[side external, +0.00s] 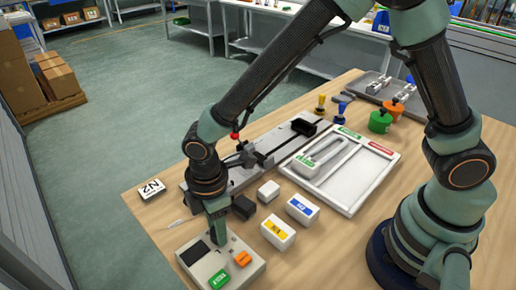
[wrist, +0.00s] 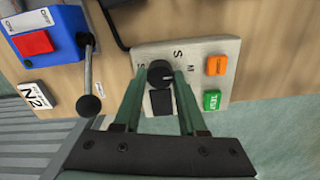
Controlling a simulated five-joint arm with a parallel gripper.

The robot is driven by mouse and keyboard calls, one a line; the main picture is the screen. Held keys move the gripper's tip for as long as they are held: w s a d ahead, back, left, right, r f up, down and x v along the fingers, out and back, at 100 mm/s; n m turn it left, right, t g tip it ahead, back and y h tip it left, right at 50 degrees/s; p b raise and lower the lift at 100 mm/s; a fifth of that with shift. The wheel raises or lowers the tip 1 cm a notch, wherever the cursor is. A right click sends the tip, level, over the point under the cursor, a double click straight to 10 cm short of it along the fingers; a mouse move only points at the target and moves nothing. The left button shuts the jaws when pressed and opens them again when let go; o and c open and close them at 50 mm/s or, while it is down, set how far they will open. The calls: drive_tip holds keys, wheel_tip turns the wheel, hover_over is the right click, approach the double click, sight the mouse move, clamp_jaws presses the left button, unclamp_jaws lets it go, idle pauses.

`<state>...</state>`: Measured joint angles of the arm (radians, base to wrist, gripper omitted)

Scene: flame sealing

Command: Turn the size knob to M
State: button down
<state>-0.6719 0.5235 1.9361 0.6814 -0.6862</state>
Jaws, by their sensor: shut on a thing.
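The size knob (wrist: 160,72) is a small black round knob on a light grey control box (wrist: 222,48). Letters S and M are printed around it in the wrist view, and a small pale mark shows near the knob's edge. Which letter it points to is unclear. My gripper (wrist: 160,80) has one finger on each side of the knob and is shut on it. In the side view the control box (side external: 190,271) stands at the table's near edge, with my gripper (side external: 218,238) reaching down onto it and hiding the knob.
The box carries an orange button (wrist: 215,65) and a green TEST button (wrist: 212,100). A blue unit (wrist: 62,28) with a red button and a black-ended lever (wrist: 90,104) stands nearby. Blocks (side external: 278,233) and a white tray (side external: 352,202) lie to the right in the side view.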

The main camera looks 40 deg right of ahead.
drive_tip(key=shift+r+m, duration=0.1)
drive_tip(key=shift+m, duration=0.2)
drive_tip(key=shift+c, duration=2.3)
unclamp_jaws()
wheel_tip(320, 180, up, 12)
